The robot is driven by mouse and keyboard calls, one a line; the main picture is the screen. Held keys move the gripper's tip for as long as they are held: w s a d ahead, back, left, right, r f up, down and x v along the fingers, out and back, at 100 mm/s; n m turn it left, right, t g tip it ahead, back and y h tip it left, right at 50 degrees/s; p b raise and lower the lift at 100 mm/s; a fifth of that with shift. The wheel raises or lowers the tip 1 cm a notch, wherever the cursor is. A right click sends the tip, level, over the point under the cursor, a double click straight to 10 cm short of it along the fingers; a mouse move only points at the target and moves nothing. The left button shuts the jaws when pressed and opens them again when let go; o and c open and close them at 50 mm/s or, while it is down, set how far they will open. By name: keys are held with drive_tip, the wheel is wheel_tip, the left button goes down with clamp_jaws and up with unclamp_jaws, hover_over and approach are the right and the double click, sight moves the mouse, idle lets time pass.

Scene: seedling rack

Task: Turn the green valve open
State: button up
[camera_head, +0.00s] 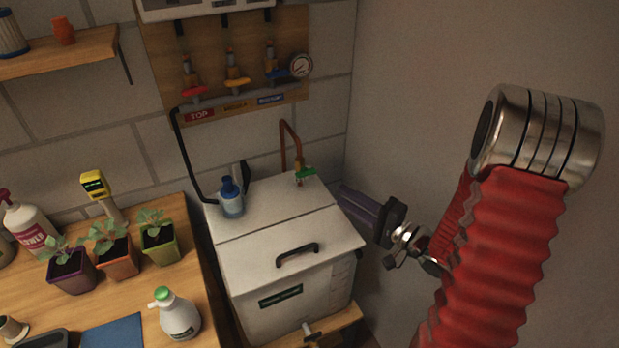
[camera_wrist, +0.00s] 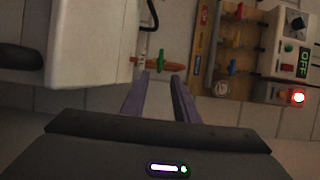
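The green valve (camera_head: 306,172) sits at the lower end of a bent copper pipe (camera_head: 285,133), above the back right of the white tank lid. In the wrist view the green valve (camera_wrist: 151,64) and the orange-brown pipe show just beyond my fingertips. My gripper (camera_head: 347,196) is right of the tank in the head view, with its purple fingers pointing left toward the tank's right side. In the wrist view my gripper (camera_wrist: 161,77) has its two fingers apart with nothing between them. I see no contact with the valve.
The white tank (camera_head: 255,297) has a black handle. A blue bottle (camera_head: 231,199) and a black hose (camera_head: 187,160) are at its back left. Red, yellow and blue valves hang on a wall board (camera_head: 215,60). Potted seedlings stand on the table (camera_head: 203,285). A right wall is close to my arm.

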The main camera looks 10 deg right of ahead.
sight(308, 175)
drive_tip(key=x, duration=1.3)
drive_tip(key=shift+s, duration=0.1)
drive_tip(key=shift+c, duration=0.6)
